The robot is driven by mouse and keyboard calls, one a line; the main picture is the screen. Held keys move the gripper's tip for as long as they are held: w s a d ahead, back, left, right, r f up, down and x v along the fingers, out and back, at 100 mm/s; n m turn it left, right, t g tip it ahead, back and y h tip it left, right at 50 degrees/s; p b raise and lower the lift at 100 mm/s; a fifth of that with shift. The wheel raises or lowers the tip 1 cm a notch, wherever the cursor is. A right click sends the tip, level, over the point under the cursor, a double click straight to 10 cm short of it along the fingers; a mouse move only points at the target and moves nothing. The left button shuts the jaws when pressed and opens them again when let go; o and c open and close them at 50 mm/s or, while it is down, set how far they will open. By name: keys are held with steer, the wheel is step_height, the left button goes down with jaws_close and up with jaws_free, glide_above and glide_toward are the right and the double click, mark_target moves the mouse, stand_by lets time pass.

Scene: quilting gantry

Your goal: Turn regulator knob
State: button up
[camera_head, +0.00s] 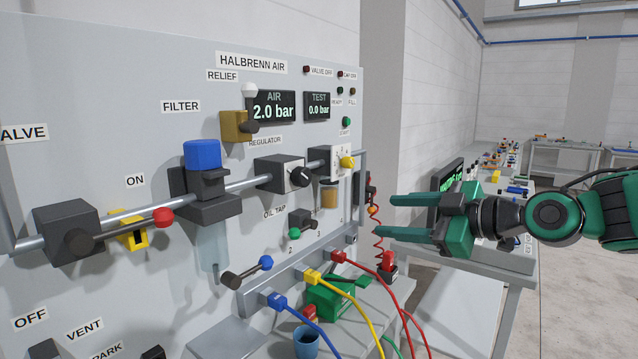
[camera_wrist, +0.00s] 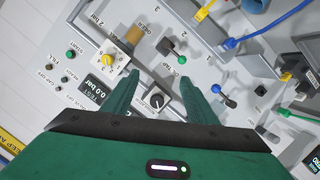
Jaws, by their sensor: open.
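The regulator is a dark block (camera_head: 280,173) on the pipe below the REGULATOR label, with a round black knob (camera_head: 299,177) on its front that bears a pale mark. My gripper (camera_head: 378,216) is open and empty, to the right of the knob and apart from the panel, fingers pointing towards it. In the wrist view the knob (camera_wrist: 157,101) appears between the two spread fingers of my gripper (camera_wrist: 160,79), without visible contact. The AIR display (camera_head: 273,107) reads 2.0 bar. The TEST display (camera_head: 317,107) reads 0.0 bar.
A yellow knob (camera_head: 347,162) on a pale dial sits right of the regulator. The blue-capped filter (camera_head: 203,154) is to its left, a green-tipped oil tap (camera_head: 295,234) below. Coloured hoses (camera_head: 402,300) hang below. Open space lies between gripper and panel.

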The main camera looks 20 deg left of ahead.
mark_target(308, 179)
steer(key=s+a+r+n+g+y, duration=0.2)
steer(key=s+a+r+n+y, duration=0.15)
steer(key=a+r, duration=0.35)
steer(key=shift+t, duration=0.3)
steer(key=x, duration=0.3)
steer(key=f+x, duration=0.1)
steer(key=x, duration=0.7)
steer(key=shift+w+a+f, duration=0.1)
steer(key=shift+w+f, duration=0.1)
steer(key=shift+w, duration=0.25)
steer(key=c, duration=1.1)
steer(key=shift+m, duration=0.35)
